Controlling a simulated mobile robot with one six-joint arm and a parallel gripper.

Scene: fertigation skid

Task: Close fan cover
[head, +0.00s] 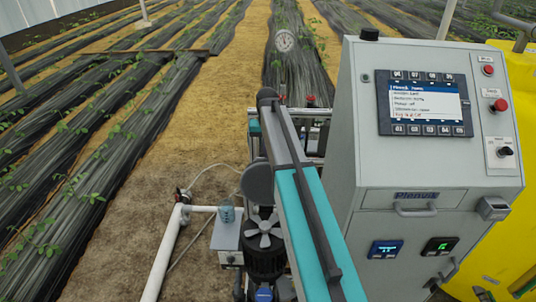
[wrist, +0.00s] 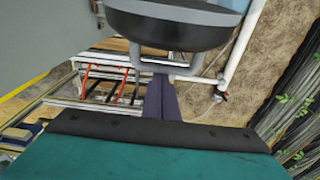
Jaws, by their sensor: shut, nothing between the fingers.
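The fan cover (head: 257,182) is a dark round cap. In the head view it stands raised beside the motor, behind the bare grey fan (head: 264,233), so it is open. In the wrist view a large dark rounded body, which looks like the fan cover (wrist: 175,25), fills the top. My gripper (wrist: 161,80) is shut and empty, its dark purple fingers pointing toward that body. I cannot tell whether they touch it. In the head view my teal arm hides the gripper and part of the motor's right side.
A grey control cabinet (head: 388,170) with a screen and buttons stands close on the right, before a yellow tank (head: 522,120).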

